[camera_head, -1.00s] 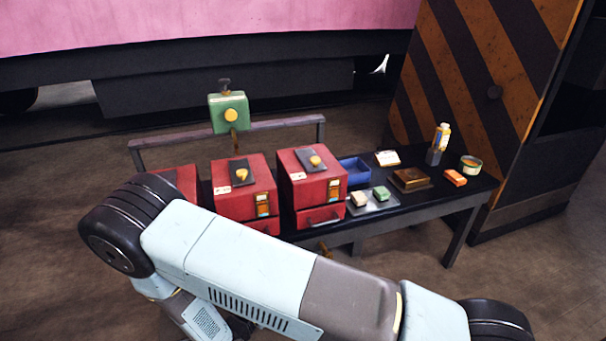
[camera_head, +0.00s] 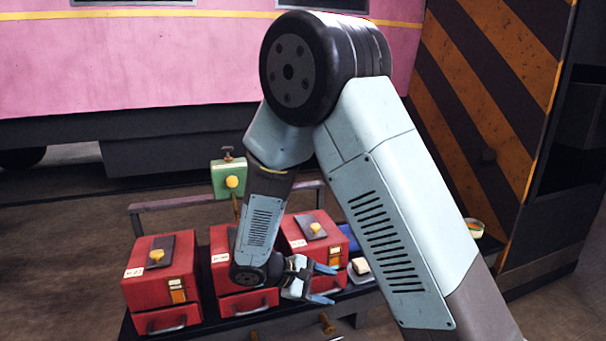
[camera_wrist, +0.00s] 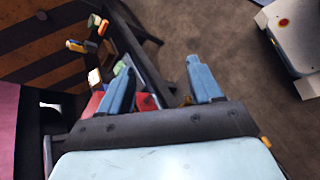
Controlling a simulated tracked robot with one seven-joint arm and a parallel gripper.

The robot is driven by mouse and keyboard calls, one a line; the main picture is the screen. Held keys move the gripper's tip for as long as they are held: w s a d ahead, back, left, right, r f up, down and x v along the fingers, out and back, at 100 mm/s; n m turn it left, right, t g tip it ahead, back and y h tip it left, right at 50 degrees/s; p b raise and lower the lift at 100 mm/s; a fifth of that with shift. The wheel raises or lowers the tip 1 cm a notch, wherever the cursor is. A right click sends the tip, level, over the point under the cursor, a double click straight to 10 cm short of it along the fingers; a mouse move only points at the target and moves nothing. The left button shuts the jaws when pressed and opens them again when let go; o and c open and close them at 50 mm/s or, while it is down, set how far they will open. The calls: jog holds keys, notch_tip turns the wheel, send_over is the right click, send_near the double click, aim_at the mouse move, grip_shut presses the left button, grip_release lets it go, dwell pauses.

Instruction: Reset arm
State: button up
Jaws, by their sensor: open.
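My gripper (camera_head: 328,283) is open, with its two blue fingers apart and nothing seen between them. In the head view it shows in front of the right red box (camera_head: 313,240), near the front of the dark table. In the wrist view my gripper (camera_wrist: 160,85) points out over bare floor, with the table and its small items beyond the left finger. My arm is raised and bent, and it covers much of the table's right side.
Red boxes with drawers stand in a row, the left one (camera_head: 160,275) fully visible and the middle one (camera_head: 222,270) partly covered. A green box (camera_head: 228,180) stands on a post behind them. A striped cabinet (camera_head: 490,110) stands at the right. Floor in front is open.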

jog(key=s+d+r+m+t+y, duration=0.1)
jog(key=s+d+r+m+y, duration=0.4)
jog(key=r, duration=0.8)
jog(key=s+d+r+m+t+y, duration=0.1)
jog(key=s+d+r+m+y, duration=0.5)
jog(key=s+d+r, duration=0.5)
jog(key=shift+s+d+r+m+t, duration=0.4)
jog(key=shift+d+r+m, duration=0.5)
jog(key=shift+d+r, duration=0.35)
jog(key=shift+a, duration=0.15)
dwell(2.4)
